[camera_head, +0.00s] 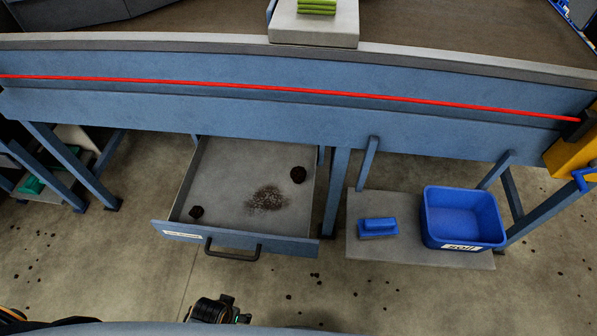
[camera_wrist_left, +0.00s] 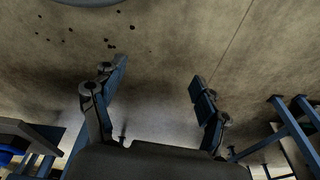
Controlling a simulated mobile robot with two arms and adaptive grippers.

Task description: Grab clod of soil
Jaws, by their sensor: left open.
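Two dark brown clods of soil lie apart in the open grey drawer (camera_head: 228,172) in the head view. One clod (camera_head: 298,174) is near the drawer's back right, the other clod (camera_head: 196,212) near its front left. My left gripper (camera_wrist_left: 158,76) is open in the left wrist view, with nothing between its fingers and floor behind them. In the head view, a dark part of my arm shows at the bottom edge, in front of the drawer; its fingertips are not clear there. No clod can be made out in the wrist view. My right gripper is not in view.
Loose dirt (camera_head: 267,198) lies in the drawer, whose black handle (camera_head: 233,250) faces me. A low shelf (camera_head: 366,253) to the right holds a blue brush (camera_head: 378,227) and a blue bin (camera_head: 462,207). The blue grader frame (camera_head: 270,105) overhangs the drawer's back. Crumbs dot the floor.

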